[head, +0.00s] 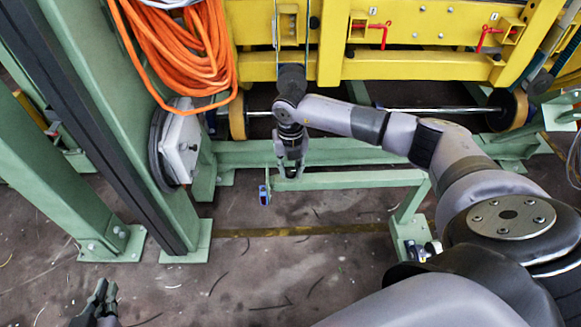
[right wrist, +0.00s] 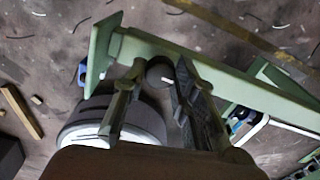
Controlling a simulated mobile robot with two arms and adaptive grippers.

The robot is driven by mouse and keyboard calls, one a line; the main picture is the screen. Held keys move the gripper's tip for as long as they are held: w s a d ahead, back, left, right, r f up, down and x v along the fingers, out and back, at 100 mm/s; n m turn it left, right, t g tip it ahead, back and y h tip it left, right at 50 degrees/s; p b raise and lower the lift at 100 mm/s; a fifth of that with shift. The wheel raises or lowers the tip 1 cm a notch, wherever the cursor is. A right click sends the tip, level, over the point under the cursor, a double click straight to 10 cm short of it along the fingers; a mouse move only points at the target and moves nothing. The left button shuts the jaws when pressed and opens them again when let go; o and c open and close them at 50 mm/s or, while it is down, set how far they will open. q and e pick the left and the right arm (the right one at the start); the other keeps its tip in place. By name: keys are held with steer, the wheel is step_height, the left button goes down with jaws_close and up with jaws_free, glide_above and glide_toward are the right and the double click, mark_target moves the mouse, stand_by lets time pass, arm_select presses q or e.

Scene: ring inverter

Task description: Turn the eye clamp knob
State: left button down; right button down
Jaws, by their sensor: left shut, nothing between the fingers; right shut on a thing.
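My right gripper (head: 290,170) points down at the green bar in the head view. In the right wrist view, its fingers (right wrist: 160,76) are on both sides of a small round grey knob (right wrist: 160,72), which looks like the eye clamp knob. The gripper is shut on it. The knob sits against the edge of the green bar, and the fingers cover part of it. In the head view the knob is hard to make out behind the fingers. My left gripper (head: 103,300) is shut and empty at the lower left, far from the knob.
The green bar (head: 350,180) runs right from the gripper to a post; its end plate (right wrist: 103,45) shows in the wrist view. A blue part (head: 264,194) is beside it. A yellow frame (head: 420,66), an orange cable coil (head: 185,45) and green columns stand around. The floor ahead is mostly clear.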

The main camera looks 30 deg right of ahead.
mark_target(291, 171)
steer(key=c, duration=1.3)
jaws_free()
step_height(291, 171, up, 12)
